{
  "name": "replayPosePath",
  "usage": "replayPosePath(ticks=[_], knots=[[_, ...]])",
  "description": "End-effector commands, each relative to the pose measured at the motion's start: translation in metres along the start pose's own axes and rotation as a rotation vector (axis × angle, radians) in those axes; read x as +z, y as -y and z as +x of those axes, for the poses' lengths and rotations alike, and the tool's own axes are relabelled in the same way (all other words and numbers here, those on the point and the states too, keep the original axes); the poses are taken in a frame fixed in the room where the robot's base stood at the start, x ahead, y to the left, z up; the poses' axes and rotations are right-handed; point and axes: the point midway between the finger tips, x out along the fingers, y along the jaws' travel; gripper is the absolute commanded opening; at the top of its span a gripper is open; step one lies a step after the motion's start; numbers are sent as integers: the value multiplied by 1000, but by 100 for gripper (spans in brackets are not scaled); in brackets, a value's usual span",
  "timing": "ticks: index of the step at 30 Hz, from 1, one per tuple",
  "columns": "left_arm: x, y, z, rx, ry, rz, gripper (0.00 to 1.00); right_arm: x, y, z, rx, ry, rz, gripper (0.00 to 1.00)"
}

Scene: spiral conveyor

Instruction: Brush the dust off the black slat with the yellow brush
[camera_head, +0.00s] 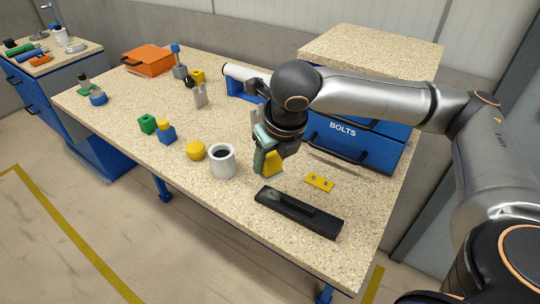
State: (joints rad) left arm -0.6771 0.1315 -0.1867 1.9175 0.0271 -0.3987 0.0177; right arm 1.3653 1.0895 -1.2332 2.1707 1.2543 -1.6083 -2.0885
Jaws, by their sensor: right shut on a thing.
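The black slat (275,203) lies flat near the front right edge of the table. A darker raised or recessed strip runs along its middle; I cannot make out dust on it. My right gripper (264,160) is above the table, behind the slat and apart from it. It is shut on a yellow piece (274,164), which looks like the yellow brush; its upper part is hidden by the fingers. Bristles cannot be made out. My left gripper is not in view.
A grey-white cup (222,163) and a yellow round piece (196,151) stand left of the gripper. A flat yellow plate (319,182) lies behind the slat. A blue BOLTS drawer unit (378,153) stands at the back right. The table's front left is clear.

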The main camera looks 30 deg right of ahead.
Motion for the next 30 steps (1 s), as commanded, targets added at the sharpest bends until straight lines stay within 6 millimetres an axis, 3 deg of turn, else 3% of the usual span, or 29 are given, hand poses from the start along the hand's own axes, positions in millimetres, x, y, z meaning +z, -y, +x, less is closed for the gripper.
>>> replayPosePath(ticks=[2, 6, 15, 30], knots=[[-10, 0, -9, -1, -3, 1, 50, 2, 0, -5, 1, 1, 0, 0], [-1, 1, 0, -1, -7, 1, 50, -8, 0, 17, 0, 1, 0, 0], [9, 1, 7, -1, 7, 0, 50, -19, 0, 43, 0, 3, 1, 0], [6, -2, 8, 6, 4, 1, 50, -22, 0, 50, 0, 5, 1, 0]])
